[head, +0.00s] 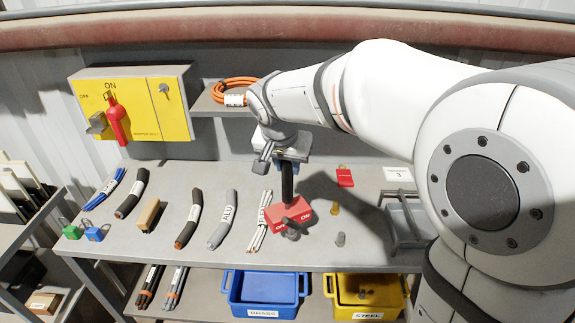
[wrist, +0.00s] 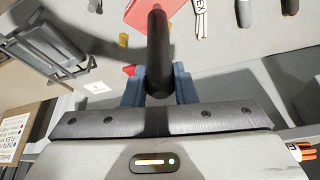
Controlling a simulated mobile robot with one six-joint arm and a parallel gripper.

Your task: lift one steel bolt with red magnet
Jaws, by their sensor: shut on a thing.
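The red magnet (head: 288,213) is a red block marked ON with an upright black handle. My gripper (head: 288,168) is shut on that handle, with the block hanging below it close to the worktable. In the wrist view, the blue fingers of my gripper (wrist: 158,88) close around the black handle (wrist: 158,45), and part of the red block (wrist: 146,12) shows beyond. A dark grey steel bolt (head: 292,234) shows right at the block's lower front edge; I cannot tell whether it touches the magnet. Another grey bolt (head: 340,239) stands on the table to the right. A brass-coloured piece (head: 335,208) stands behind it.
White cables (head: 259,221) lie just left of the magnet, with more cable pieces further left. A grey rack (head: 403,218) stands at right. Below the table are a blue BRASS bin (head: 263,291) and a yellow STEEL bin (head: 366,297). A red tag (head: 345,178) lies behind.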

